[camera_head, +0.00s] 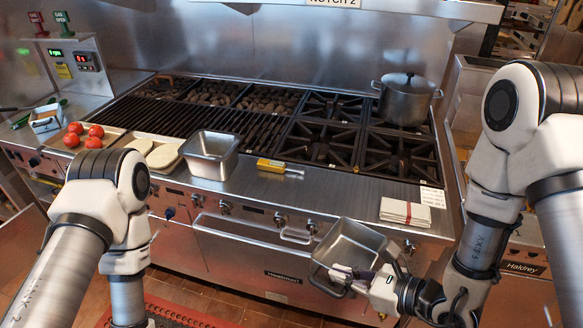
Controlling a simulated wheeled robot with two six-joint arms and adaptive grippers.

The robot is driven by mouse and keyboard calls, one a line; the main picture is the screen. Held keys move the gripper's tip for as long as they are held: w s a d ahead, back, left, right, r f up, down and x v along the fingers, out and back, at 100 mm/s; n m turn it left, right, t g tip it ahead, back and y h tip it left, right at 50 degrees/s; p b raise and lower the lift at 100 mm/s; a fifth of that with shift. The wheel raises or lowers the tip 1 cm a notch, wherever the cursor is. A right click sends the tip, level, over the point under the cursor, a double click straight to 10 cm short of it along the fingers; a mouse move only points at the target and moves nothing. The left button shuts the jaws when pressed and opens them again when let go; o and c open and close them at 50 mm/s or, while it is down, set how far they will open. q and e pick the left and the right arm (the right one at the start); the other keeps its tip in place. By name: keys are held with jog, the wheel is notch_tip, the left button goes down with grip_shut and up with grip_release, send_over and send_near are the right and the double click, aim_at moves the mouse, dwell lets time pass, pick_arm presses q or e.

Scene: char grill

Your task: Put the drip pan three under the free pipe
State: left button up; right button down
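A square steel pan (349,243) hangs tilted in front of the range, its open side facing up toward me. My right gripper (350,282) is at its near rim, with the fingers apparently closed on it. The pan is clear of the counter edge. I cannot read any label that marks it as drip pan three. My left arm is in view at the lower left, but its gripper is out of the picture. I cannot make out a free pipe in this view.
The range front edge holds another steel pan (209,157), a yellow-handled tool (271,165), folded cloths (405,211) and trays with tomatoes (94,142) and pale patties (163,156). A lidded pot (405,100) stands on the burners (322,142). A red mat (160,312) lies on the floor.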

aim_at(374, 261)
jog(key=shift+m+t+h, duration=0.3)
jog(key=shift+m+t, duration=0.3)
jog(key=shift+t, duration=0.1)
jog(key=w+d+f+b, duration=0.1)
jog(key=d, duration=0.1)
jog(key=w+d+b, duration=0.1)
jog(key=w+d, duration=0.1)
jog(key=d, duration=0.1)
jog(key=w+d+f+b, duration=0.1)
jog(key=d, duration=0.1)
jog(key=shift+w+d+f, duration=0.3)
jog(key=shift+w, duration=0.1)
jog(key=shift+n+g+y, duration=0.4)
jog(key=shift+n+g, duration=0.2)
jog(key=shift+n, duration=0.1)
jog(key=f, duration=0.1)
jog(key=s+d+f, duration=0.1)
jog(key=f, duration=0.1)
jog(key=d+f, duration=0.1)
jog(key=f, duration=0.1)
jog(key=shift+s+d, duration=0.15)
jog(key=shift+s, duration=0.05)
